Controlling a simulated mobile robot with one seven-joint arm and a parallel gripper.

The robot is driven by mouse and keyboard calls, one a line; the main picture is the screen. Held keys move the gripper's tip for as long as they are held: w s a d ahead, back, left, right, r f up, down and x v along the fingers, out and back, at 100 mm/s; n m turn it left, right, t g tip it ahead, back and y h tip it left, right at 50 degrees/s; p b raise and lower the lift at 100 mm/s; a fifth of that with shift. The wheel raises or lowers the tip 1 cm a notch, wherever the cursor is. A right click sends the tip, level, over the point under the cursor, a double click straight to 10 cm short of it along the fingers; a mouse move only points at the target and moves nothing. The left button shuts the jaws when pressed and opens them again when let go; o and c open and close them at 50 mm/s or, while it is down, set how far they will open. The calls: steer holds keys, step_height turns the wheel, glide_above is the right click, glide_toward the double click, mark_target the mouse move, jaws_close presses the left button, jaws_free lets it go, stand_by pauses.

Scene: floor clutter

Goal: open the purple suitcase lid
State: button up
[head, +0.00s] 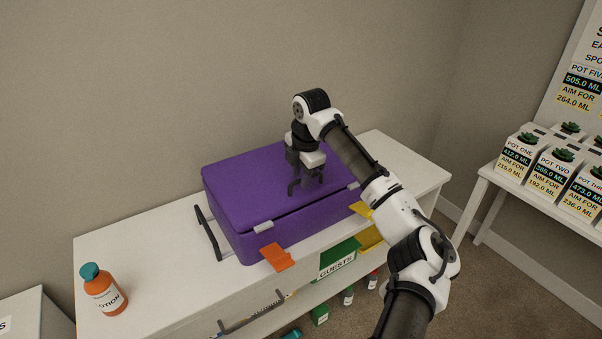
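The purple suitcase (245,195) lies flat on a white cabinet top, with its lid down. A dark seam runs along the lid's front edge. An orange flap (277,257) and a yellow flap (361,210) stick out at its front, apart from the small grey tabs on the lid edge. A dark handle (208,234) is on its left side. My gripper (306,188) points down over the lid near the front edge, between the two tabs. Its fingers are apart with nothing between them. Whether the fingertips touch the lid I cannot tell.
An orange lotion bottle (105,291) with a teal cap stands on the cabinet (160,262) at left. A wall is close behind the suitcase. A green bin marked GUESTS (338,261) and small bottles sit below. A white table (510,195) with pots is at right.

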jaws_close()
steer(key=shift+r, duration=0.1)
